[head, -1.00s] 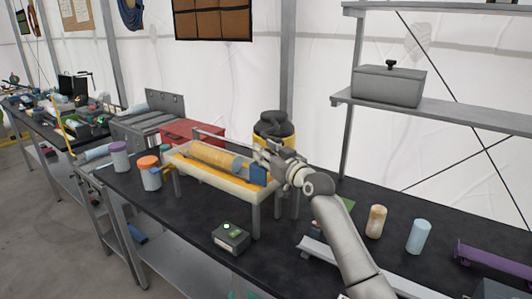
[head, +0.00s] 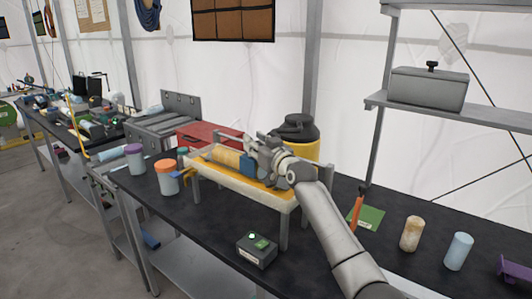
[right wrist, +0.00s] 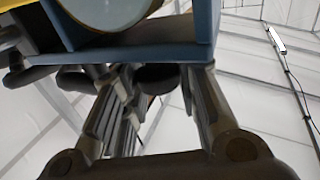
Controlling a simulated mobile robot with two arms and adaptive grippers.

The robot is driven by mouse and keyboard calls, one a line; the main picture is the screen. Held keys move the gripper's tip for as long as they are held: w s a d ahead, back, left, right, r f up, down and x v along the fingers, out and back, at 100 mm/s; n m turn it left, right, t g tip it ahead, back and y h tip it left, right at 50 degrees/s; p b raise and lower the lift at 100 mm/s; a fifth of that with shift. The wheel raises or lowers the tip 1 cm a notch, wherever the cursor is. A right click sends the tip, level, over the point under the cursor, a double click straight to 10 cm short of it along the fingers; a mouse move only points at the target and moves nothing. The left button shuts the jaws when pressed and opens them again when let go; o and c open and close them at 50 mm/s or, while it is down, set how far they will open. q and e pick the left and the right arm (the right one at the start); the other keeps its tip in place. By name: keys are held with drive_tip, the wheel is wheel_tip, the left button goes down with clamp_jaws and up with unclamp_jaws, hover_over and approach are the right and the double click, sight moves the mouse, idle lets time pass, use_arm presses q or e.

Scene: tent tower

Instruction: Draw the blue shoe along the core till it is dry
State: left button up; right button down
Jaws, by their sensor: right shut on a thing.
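The blue shoe (head: 247,167) is in my right gripper (head: 258,158), which is shut on it at the trough. The core (head: 226,157), a yellow cylinder, lies lengthwise over the pale trough (head: 262,194). The shoe is at the core, and my gripper and arm hide the part of the core to the right. In the right wrist view the shoe (right wrist: 150,53) spans the top between my fingers, with a pale round end of the core (right wrist: 110,10) above it. Contact between shoe and core cannot be made out. My left gripper is not in view.
A small box with a green light (head: 257,250) stands in front of the trough. An orange-lidded jar (head: 166,180) and a purple-lidded jar (head: 135,160) stand left. Tan (head: 411,234) and light-blue (head: 458,251) cylinders stand right.

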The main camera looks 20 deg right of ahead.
drive_tip(key=shift+w+a+f, duration=0.15)
drive_tip(key=shift+f, duration=0.35)
drive_tip(key=shift+s+r, duration=0.1)
drive_tip(key=shift+s, duration=0.15)
drive_tip(key=c, duration=1.3)
unclamp_jaws()
drive_tip(key=shift+s+d+r, duration=0.15)
drive_tip(key=shift+s+d, duration=0.35)
drive_tip(key=shift+d, duration=0.05)
drive_tip(key=shift+o, duration=0.8)
drive_tip(key=shift+w+a, duration=0.15)
drive_tip(key=shift+w, duration=0.15)
drive_tip(key=shift+s+r, duration=0.2)
drive_tip(key=shift+r, duration=0.05)
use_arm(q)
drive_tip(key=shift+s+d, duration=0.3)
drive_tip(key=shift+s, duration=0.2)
use_arm(e)
wheel_tip(320, 180, up, 9)
drive_tip(key=shift+w+r, duration=0.15)
drive_tip(key=shift+r, duration=0.05)
